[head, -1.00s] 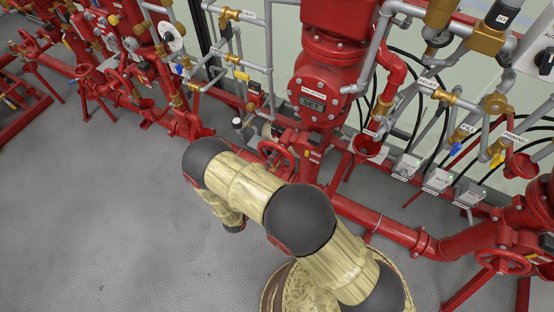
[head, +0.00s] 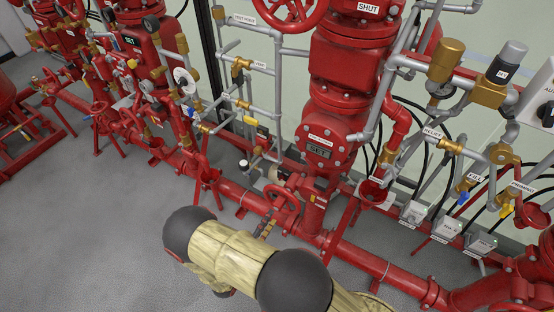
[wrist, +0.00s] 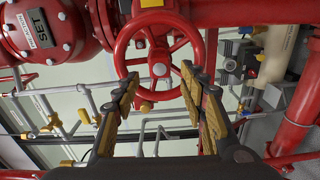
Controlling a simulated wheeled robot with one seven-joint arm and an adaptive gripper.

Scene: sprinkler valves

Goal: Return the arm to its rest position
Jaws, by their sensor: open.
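My gripper (wrist: 158,100) shows in the wrist view with its two fingers wide apart and nothing between them. Beyond the fingertips is a red handwheel (wrist: 158,58) with a pale hub; I cannot tell how far off it is, and no contact shows. A red handwheel (head: 284,203) on the lower pipe stands just behind my arm.
Red valve bodies and grey pipes fill the back, with a SET valve (head: 327,148) in the middle. A large red pipe (head: 385,262) runs low across the right. Small grey boxes (head: 446,229) stand at right. The grey floor (head: 70,240) at left is clear.

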